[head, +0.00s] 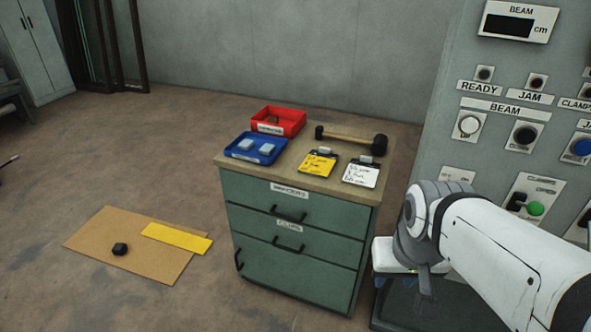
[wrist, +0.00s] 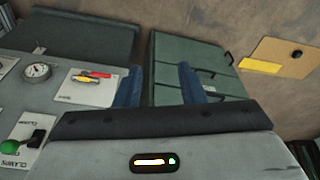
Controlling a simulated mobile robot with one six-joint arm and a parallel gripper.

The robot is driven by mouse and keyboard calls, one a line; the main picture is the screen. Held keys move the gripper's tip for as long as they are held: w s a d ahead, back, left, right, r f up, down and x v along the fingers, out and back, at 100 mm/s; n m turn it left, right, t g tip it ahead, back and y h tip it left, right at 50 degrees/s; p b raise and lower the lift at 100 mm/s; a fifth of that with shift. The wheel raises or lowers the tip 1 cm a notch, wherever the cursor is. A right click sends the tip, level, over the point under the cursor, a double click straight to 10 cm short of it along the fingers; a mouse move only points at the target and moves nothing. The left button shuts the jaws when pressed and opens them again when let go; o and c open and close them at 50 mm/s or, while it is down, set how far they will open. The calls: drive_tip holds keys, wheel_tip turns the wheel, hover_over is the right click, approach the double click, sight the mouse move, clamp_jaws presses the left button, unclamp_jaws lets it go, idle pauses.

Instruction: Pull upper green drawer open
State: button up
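The green drawer cabinet (head: 300,270) stands left of my arm in the head view and also shows beyond my fingers in the wrist view (wrist: 180,55). Its upper drawer (head: 252,195) is closed, with a white label and a dark bar handle (head: 288,214). A second drawer (head: 330,247) with a similar handle is closed below it. My gripper (wrist: 160,84) is open, its two blue fingers apart with nothing held between them. It is apart from the handles, to the right of the cabinet in the head view, where my wrist mostly hides it.
The cabinet top holds a red bin (head: 278,121), a blue tray (head: 256,148), a mallet (head: 350,139) and two clipboards. A grey control panel (head: 450,130) stands at right. Cardboard (head: 110,235) with a yellow strip lies on the floor at left. Floor before the cabinet is clear.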

drive_tip(key=w+a+f+n+t+b, duration=0.1)
drive_tip(key=w+f+n+t+b, duration=0.2)
drive_tip(key=w, duration=0.4)
drive_tip(key=w+a+f+n+b, duration=0.2)
drive_tip(key=w+f+b, duration=0.25)
drive_tip(key=w, duration=0.35)
drive_tip(key=n+t+y+b, duration=0.3)
drive_tip(key=n+t+b, duration=0.3)
drive_tip(key=n+b, duration=0.3)
approach(284, 216)
drive_tip(key=s+d+r+n, duration=0.1)
drive_tip(key=s+d+r, duration=0.35)
drive_tip(key=d, duration=0.45)
drive_tip(key=w+a+f+n+t+y+b, duration=0.1)
drive_tip(key=w+a+f+n, duration=0.1)
drive_tip(key=w+a+f, duration=0.1)
drive_tip(key=w+a+f+n+t+y+b, duration=0.1)
drive_tip(key=w+a+f+n+y+b, duration=0.1)
drive_tip(key=w+a+f, duration=0.2)
drive_tip(key=w+a+f+n+t+y+b, duration=0.1)
drive_tip(key=w+a+f+n+b, duration=0.1)
drive_tip(key=w, duration=0.4)
drive_tip(key=shift+a+f+n, duration=0.2)
drive_tip(key=shift+a+f, duration=0.15)
drive_tip(key=shift+a, duration=0.25)
drive_tip(key=shift+a+f+n, duration=0.2)
drive_tip(key=shift+a+f, duration=0.1)
drive_tip(key=shift+a, duration=0.3)
drive_tip(key=shift+c, duration=0.3)
clamp_jaws()
